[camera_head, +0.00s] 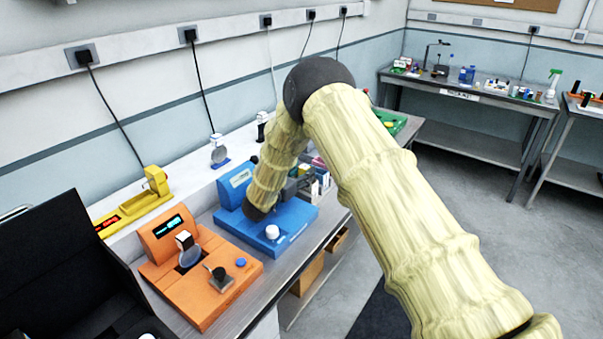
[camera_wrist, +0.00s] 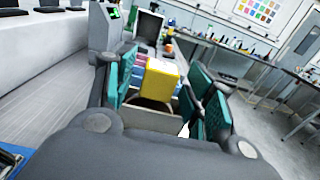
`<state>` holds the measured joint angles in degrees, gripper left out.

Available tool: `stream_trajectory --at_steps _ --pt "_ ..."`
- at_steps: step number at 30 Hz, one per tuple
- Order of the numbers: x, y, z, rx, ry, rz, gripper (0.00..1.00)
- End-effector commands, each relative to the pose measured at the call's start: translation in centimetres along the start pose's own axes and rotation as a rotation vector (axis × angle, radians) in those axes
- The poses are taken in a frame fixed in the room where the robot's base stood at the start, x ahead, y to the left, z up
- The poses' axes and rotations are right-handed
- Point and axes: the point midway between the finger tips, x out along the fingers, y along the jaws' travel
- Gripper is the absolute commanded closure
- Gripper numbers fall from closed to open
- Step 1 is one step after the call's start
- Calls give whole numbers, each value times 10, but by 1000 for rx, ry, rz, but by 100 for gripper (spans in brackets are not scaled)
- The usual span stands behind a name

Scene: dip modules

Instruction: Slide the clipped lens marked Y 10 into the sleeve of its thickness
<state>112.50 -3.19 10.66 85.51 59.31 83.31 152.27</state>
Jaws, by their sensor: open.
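A lens in a white-and-black clip (camera_head: 186,241) stands at the orange device (camera_head: 213,291); no marking on it can be read. Another round lens (camera_head: 219,155) stands on a small blue base at the back of the bench. My gripper (camera_wrist: 165,95) is open, its teal pads apart. A yellow block (camera_wrist: 161,80) shows between the fingers in the wrist view, with pink and blue pieces behind it; I cannot tell whether it touches the pads. In the head view my arm largely hides my gripper, beside a group of small coloured upright pieces (camera_head: 318,172), possibly the sleeves.
A blue device (camera_head: 292,226) with a white knob sits under my arm. A yellow device (camera_head: 135,207) stands at the back left, and a black panel (camera_head: 55,260) at the left. A green tray (camera_head: 392,122) lies farther along the bench. Open floor lies to the right.

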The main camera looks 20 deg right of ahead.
Motion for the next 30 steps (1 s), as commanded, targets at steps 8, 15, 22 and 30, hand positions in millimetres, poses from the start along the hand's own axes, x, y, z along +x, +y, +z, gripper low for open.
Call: stream_trajectory --at_steps 8,15,22,30 --pt "-36 0 -3 0 2 2 47" --pt "-81 1 -3 0 1 2 47" --pt "-110 0 -2 0 1 1 47" --pt "-119 0 0 0 0 0 47"
